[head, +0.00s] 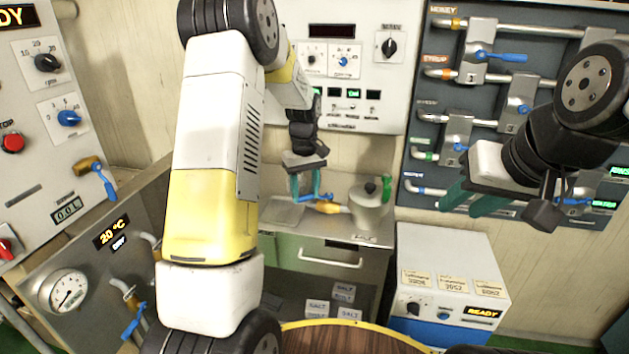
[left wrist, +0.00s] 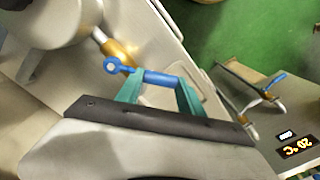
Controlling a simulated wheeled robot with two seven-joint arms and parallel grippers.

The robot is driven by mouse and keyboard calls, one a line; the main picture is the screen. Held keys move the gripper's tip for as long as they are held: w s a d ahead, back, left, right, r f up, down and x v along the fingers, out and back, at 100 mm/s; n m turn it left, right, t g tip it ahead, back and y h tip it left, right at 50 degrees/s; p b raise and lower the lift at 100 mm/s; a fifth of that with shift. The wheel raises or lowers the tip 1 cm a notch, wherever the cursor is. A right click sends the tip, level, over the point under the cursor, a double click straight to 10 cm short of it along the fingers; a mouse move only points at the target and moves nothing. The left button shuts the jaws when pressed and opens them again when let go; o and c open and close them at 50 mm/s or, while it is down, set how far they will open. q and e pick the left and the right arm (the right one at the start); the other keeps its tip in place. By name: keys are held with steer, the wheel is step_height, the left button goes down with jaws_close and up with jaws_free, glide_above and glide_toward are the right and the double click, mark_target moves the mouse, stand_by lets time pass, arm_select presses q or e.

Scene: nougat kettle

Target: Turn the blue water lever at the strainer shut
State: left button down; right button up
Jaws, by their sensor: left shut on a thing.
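The strainer (head: 368,212), a metal vessel with a dark knob on top, stands on the small counter in the head view; it also shows in the left wrist view (left wrist: 45,22). A brass valve (left wrist: 117,50) sticks out of its side. The blue water lever (left wrist: 160,77) sits at the valve's end and points off at an angle to the brass pipe. My left gripper (head: 308,190) has its teal fingers on either side of the lever handle, shut on it. My right gripper (head: 472,200) is in the air at the right, fingers apart and empty.
Other blue levers are on the wall pipe panel (head: 440,100), the left cabinet (head: 105,180) and the lower-left pipe (head: 133,320). A white box (head: 450,260) with a display stands right of the counter (head: 290,240). A round wooden top (head: 340,340) is at the bottom edge.

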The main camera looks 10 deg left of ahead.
arm_select(q)
steer(key=s+d+n, duration=0.3)
steer(key=d+n, duration=0.3)
steer(key=n, duration=0.4)
steer(key=shift+n, duration=0.3)
stand_by(0.4)
steer(key=c, duration=0.7)
jaws_free()
steer(key=shift+s, duration=0.1)
steer(key=shift+c, duration=0.2)
step_height(320, 180, up, 8)
